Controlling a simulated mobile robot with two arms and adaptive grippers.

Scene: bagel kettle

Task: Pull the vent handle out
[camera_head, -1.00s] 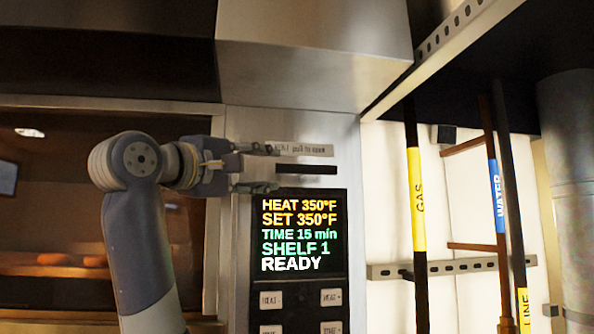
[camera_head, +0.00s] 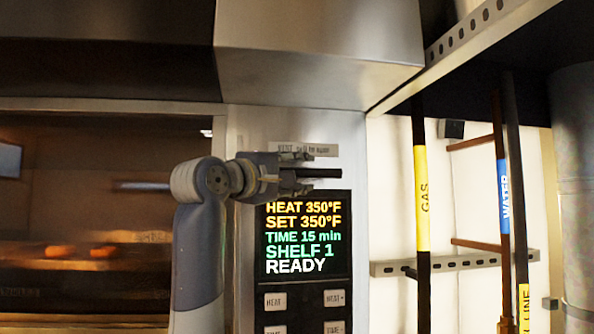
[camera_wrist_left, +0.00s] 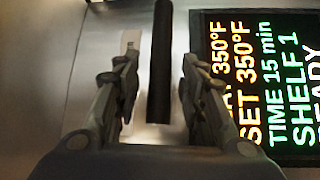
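The vent handle (camera_head: 322,173) is a black bar on the steel panel, below a small label strip reading roughly "VENT pull to open" (camera_head: 318,149). My left gripper (camera_head: 308,172) reaches it from the left in the head view, with one finger above the bar and one below. In the left wrist view the handle (camera_wrist_left: 160,62) lies between the two spread fingers of the left gripper (camera_wrist_left: 160,78), with a gap on each side. The gripper is open and not closed on the bar. My right gripper is in neither view.
The lit oven display (camera_head: 303,238) reading READY sits just below the handle, with buttons (camera_head: 334,299) under it. A steel hood (camera_head: 315,65) juts out above. The oven window (camera_head: 80,220) is at left. Gas (camera_head: 422,195) and water (camera_head: 503,195) pipes stand at right.

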